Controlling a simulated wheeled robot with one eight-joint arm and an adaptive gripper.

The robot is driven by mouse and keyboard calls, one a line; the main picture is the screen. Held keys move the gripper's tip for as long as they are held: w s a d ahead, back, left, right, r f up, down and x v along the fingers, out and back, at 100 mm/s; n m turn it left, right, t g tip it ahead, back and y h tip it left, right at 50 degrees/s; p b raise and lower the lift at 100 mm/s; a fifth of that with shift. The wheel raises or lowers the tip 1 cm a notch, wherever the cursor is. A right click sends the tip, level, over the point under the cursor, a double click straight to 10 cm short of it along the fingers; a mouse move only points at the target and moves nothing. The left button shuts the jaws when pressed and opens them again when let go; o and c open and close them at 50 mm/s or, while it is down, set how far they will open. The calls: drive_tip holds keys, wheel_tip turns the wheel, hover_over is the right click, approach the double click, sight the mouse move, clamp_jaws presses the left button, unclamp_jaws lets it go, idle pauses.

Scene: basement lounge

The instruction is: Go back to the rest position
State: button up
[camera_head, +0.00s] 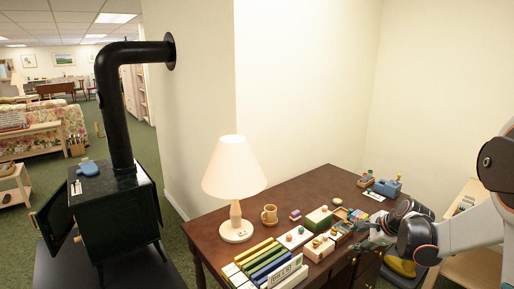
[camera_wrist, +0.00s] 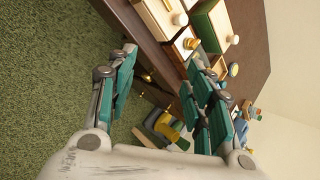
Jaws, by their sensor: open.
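My gripper (camera_head: 368,236) is at the right front edge of the dark wooden desk (camera_head: 312,187), with my arm reaching in from the right. In the wrist view my gripper (camera_wrist: 160,64) has its two teal-padded fingers spread wide apart, with nothing held between them. The desk edge (camera_wrist: 142,35) and several small boxes show just beyond the fingers. How far the fingertips are from the desk is hard to tell.
A white lamp (camera_head: 235,170), a mug (camera_head: 269,214), a row of books (camera_head: 262,262) and a blue tape dispenser (camera_head: 387,187) stand on the desk. A black stove (camera_head: 115,205) stands left. Yellow items (camera_wrist: 168,128) lie below the desk edge. Green carpet is open at left.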

drive_tip(key=s+a+r+n+g+h+p, duration=0.1)
drive_tip(key=s+a+r+n+h, duration=0.1)
drive_tip(key=s+a+r+n, duration=1.2)
drive_tip(key=s+f+n+h+b, duration=0.1)
drive_tip(key=s+n, duration=0.5)
drive_tip(key=s, duration=1.4)
drive_tip(key=shift+a+f+t+b, duration=0.25)
drive_tip(key=shift+f+t+b, duration=0.15)
drive_tip(key=shift+f+b, duration=0.15)
drive_tip(key=shift+s, duration=0.1)
